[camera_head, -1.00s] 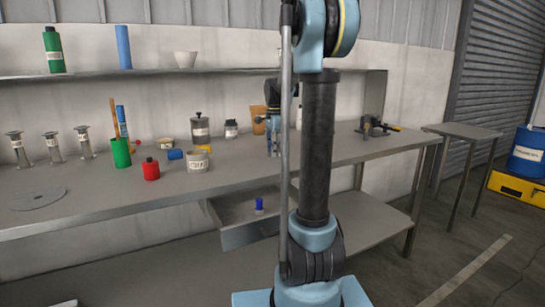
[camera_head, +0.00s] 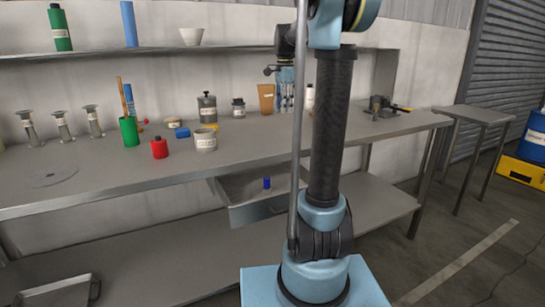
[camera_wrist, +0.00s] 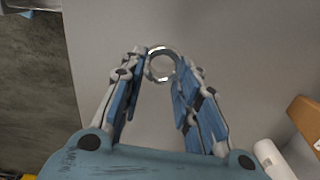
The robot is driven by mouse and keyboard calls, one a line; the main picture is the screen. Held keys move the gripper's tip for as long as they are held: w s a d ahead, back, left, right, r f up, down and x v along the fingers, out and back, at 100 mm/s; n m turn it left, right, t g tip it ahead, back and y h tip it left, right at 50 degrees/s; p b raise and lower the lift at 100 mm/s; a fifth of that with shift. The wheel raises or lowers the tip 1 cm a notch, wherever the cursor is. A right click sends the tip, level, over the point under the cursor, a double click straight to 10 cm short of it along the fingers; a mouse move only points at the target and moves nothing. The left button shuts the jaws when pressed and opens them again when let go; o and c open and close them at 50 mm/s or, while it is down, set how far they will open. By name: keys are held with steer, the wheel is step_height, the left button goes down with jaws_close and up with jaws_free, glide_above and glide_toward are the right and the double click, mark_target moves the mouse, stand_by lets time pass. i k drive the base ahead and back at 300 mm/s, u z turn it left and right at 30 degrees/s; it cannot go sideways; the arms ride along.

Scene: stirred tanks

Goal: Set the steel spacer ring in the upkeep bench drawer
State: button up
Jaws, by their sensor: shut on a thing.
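The steel spacer ring (camera_wrist: 149,72) is a shiny open hoop between my fingertips in the wrist view. My gripper (camera_wrist: 162,62) is shut on it, with a finger on either side. In the head view my gripper (camera_head: 285,108) points down above the back of the bench, partly beside my arm; the ring is too small to make out there. The upkeep bench drawer (camera_head: 262,208) is pulled open under the bench top, below my gripper in the picture. A small blue object (camera_head: 267,183) stands inside it, and my arm hides its right end.
The bench top (camera_head: 100,180) holds a red bottle (camera_head: 159,149), a green cup (camera_head: 129,132), a labelled pot (camera_head: 205,141) and a brown cup (camera_head: 266,98) near my gripper. A vise-like tool (camera_head: 382,107) sits right. A shelf (camera_head: 90,53) runs along the wall above.

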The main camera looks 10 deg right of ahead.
mark_target(283, 187)
steer(key=z, duration=0.55)
steer(key=k, duration=0.95)
steer(key=u, duration=0.55)
